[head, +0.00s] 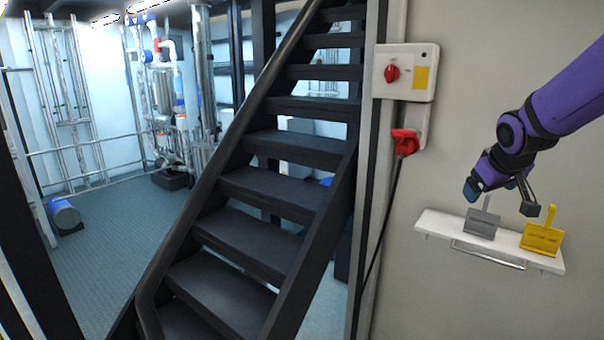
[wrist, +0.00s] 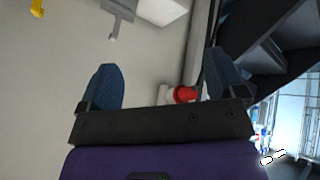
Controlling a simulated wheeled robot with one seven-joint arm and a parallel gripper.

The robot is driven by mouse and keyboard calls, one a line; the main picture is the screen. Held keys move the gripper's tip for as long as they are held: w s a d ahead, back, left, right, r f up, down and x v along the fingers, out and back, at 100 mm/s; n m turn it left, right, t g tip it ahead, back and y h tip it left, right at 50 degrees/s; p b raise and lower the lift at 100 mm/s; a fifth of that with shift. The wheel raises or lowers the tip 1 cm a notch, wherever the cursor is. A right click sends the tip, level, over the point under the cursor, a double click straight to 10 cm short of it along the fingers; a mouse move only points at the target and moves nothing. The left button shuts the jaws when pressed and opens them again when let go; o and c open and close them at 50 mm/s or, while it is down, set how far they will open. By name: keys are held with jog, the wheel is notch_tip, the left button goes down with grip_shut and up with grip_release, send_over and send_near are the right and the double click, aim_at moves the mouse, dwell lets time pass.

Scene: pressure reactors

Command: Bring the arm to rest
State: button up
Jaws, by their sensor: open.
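My purple arm reaches in from the right in the head view. My gripper (head: 491,186) points down and to the left in front of the wall, close above a small white shelf. Its blue fingertips are apart in the wrist view (wrist: 163,80), with nothing held between them. A grey tag with an upright stem (head: 483,222) stands on the shelf below the gripper. A yellow tag (head: 541,238) stands to its right. Both also show at the top of the wrist view, grey (wrist: 118,12) and yellow (wrist: 38,8). I cannot see the gripper touching either tag.
The white shelf (head: 434,222) has a metal rail below. A switch box with a red knob (head: 404,72) and a red plug with a cable (head: 405,142) are on the wall to the left. A dark staircase (head: 270,193) stands further left. Wall right of the switch box is bare.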

jog(key=s+a+r, duration=0.1)
jog(key=s+a, duration=0.2)
jog(key=s, duration=0.6)
jog(key=s+a+r+m+g+y, duration=0.1)
jog(key=s+a, duration=0.3)
jog(key=s, duration=0.6)
jog(key=s+a+r+m+y, duration=0.1)
jog(key=s+a+r, duration=0.2)
jog(key=s, duration=0.7)
jog(key=shift+a+r+g, duration=0.2)
jog(key=shift+a+g, duration=0.1)
